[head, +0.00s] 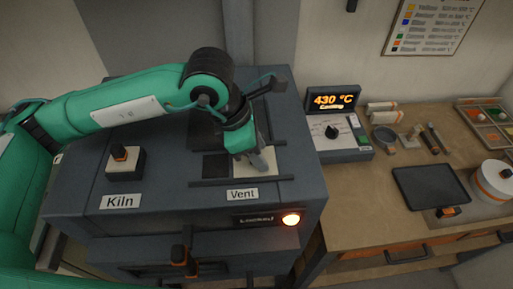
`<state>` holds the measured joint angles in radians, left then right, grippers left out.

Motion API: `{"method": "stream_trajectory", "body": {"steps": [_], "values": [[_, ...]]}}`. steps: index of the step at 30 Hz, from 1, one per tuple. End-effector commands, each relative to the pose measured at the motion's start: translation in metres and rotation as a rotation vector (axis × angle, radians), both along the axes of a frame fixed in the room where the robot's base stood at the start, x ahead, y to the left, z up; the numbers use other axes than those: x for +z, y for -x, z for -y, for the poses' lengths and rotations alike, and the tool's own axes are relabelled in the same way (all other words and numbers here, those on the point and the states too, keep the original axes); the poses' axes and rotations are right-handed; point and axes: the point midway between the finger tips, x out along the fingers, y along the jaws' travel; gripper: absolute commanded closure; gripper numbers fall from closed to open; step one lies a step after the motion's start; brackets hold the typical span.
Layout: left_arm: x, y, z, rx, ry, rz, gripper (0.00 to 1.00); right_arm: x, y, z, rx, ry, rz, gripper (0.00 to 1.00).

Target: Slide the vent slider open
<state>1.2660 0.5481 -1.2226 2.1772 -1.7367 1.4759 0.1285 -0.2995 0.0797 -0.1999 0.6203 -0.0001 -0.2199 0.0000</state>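The dark grey kiln (88,185) fills the left and middle of the head view. On its top, behind the "Vent" label (243,194), a pale vent slider plate (289,163) lies between two dark rails (226,182). A black square (215,166) shows just left of the plate. My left gripper (263,163) reaches down from the green arm, with its grey fingers at the left part of the pale plate. The gripper hides any handle there, and whether the fingers are closed on something cannot be seen. My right gripper is not in view.
A black knob on a pale block (124,159) stands by the "Kiln" label. A controller (337,130) reading 430 °C sits right of the kiln. The wooden bench (360,200) holds a dark tray (431,187), a white round container (494,182) and small tools.

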Motion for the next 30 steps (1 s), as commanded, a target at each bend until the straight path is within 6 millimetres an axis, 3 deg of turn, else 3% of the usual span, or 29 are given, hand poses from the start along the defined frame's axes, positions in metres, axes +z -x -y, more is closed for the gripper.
{"method": "stream_trajectory", "body": {"steps": [8,21,30], "values": [[0.008,0.000,-0.005,0.002,-0.001,0.001,0.58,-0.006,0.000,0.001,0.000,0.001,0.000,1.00],[0.094,0.004,-0.038,0.001,-0.001,0.005,0.58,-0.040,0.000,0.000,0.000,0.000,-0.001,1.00],[0.125,0.007,-0.049,-0.001,-0.002,0.001,0.58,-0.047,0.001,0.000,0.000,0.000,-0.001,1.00]]}}
